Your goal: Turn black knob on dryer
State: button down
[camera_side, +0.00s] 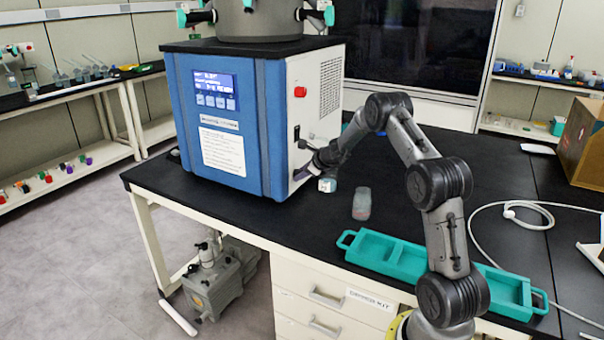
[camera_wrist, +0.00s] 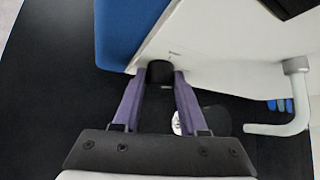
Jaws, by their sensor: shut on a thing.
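The freeze dryer (camera_side: 222,125) is a blue and white box standing on the black bench, with a lit display on its front. The black knob (camera_wrist: 160,73) is on the dryer's white side panel, low down. In the wrist view my gripper (camera_wrist: 163,82) has its two purple fingers on either side of the knob, shut on it. In the side view my gripper (camera_side: 303,172) is at the lower part of the white side panel, and the knob is hidden by it there.
A red button (camera_side: 300,92) sits higher on the same panel. A white bent pipe (camera_wrist: 297,100) juts out to the right of my fingers.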

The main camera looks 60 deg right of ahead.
jog(key=shift+a+n+h, duration=0.2)
jog(key=shift+n+h, duration=0.5)
jog(key=shift+h, duration=0.5)
jog(key=shift+w+t, duration=0.1)
jog(key=shift+t, duration=0.2)
jog(key=shift+c, duration=2.2)
grip_release()
jog(key=v, duration=1.4)
jog(key=shift+a+f, duration=0.15)
jog(key=shift+a, duration=0.05)
jog(key=shift+w, duration=0.1)
